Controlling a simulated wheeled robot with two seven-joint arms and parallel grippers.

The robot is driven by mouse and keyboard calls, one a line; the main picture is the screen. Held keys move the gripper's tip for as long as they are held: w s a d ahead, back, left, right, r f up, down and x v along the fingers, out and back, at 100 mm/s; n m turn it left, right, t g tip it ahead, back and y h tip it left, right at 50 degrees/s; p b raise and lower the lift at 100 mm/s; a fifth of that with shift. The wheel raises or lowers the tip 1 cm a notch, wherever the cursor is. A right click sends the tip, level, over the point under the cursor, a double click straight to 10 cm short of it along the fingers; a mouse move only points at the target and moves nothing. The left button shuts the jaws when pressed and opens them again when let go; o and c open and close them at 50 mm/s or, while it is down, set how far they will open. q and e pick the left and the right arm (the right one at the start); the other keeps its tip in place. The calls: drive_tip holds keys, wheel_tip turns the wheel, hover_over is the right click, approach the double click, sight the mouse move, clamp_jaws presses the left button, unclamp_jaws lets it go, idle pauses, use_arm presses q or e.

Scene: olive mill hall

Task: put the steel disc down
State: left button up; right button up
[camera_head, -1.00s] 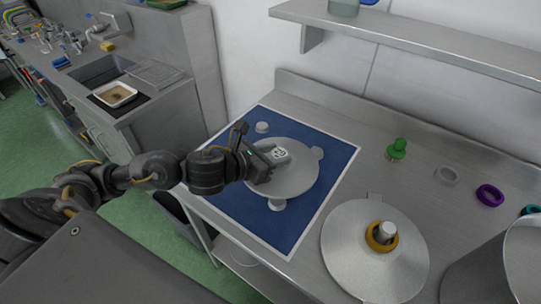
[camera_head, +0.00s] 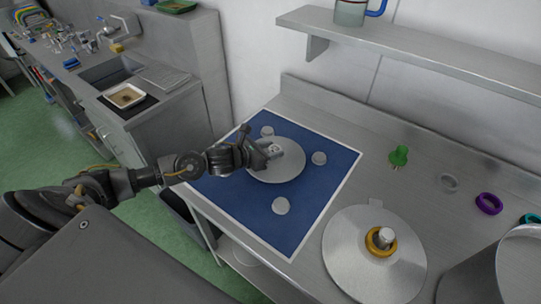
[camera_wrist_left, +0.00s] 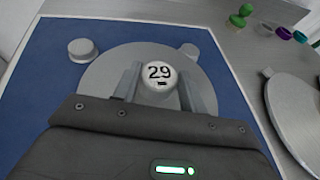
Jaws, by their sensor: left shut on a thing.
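The steel disc (camera_head: 285,172) is over the blue mat (camera_head: 325,200), roughly level, with a white-topped knob marked 29 that shows in the left wrist view (camera_wrist_left: 158,75). My left gripper (camera_head: 272,152) is shut on this knob, one finger on each side. Three small round pale pads surround the disc in the head view: one behind (camera_head: 267,131), one at right (camera_head: 319,158), one in front (camera_head: 281,205). I cannot tell whether the disc touches the mat. My right gripper is not in view.
To the right, a second steel disc (camera_head: 350,265) has a yellow ring (camera_head: 380,242) around its knob. A green knobbed piece (camera_head: 398,157), a purple ring (camera_head: 489,204) and a large steel vessel (camera_head: 510,270) stand on the bench. A shelf (camera_head: 420,58) overhangs the back.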

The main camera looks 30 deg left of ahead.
use_arm(q)
wheel_tip(320, 180, down, 3)
drive_tip(key=shift+w+a+r+p, duration=0.1)
drive_tip(key=shift+p, duration=0.8)
drive_tip(key=shift+f, duration=0.25)
drive_tip(key=shift+f+b, duration=0.2)
drive_tip(key=shift+b, duration=0.15)
drive_tip(key=o, duration=1.3)
drive_tip(key=shift+c, duration=0.2)
